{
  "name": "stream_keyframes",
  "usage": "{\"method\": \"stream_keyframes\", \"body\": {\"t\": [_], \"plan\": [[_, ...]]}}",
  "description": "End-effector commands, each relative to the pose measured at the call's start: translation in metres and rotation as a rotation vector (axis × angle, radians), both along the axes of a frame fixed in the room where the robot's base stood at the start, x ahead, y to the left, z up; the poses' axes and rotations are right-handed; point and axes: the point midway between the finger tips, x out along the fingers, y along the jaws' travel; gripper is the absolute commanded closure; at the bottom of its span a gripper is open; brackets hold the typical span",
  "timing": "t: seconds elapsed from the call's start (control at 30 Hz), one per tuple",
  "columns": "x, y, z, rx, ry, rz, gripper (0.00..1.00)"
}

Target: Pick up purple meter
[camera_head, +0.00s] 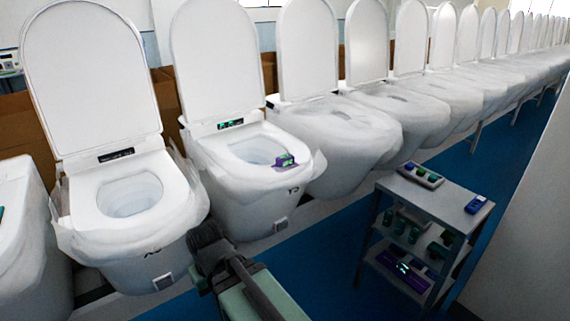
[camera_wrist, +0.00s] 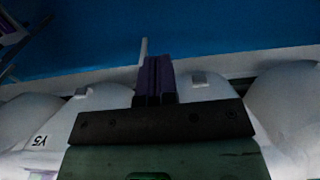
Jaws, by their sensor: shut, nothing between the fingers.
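A larger purple item with a lit green display (camera_head: 408,272) lies on the cart's bottom shelf; I cannot tell which one the task means. My gripper (camera_wrist: 157,78) shows in the wrist view with its dark purple fingers together and nothing between them. In the head view my arm reaches up from the bottom, low in front of the toilets and apart from both purple items. The fingertips are not clear there.
A grey shelf cart (camera_head: 420,197) stands at the right with a tray of small items (camera_head: 417,175), a blue meter (camera_head: 475,204) and green containers on the middle shelf. A long row of toilets with raised lids runs to the back right. The blue floor (camera_head: 335,235) is clear between them.

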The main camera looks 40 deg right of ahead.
Motion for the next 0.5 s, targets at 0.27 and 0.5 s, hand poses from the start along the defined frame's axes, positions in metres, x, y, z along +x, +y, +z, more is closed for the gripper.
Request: {"method": "stream_keyframes", "body": {"t": [0.27,0.5], "plan": [[0.0,0.0,0.0,0.0,0.0,0.0,1.0],[0.0,0.0,0.0,0.0,0.0,0.0,0.65]]}}
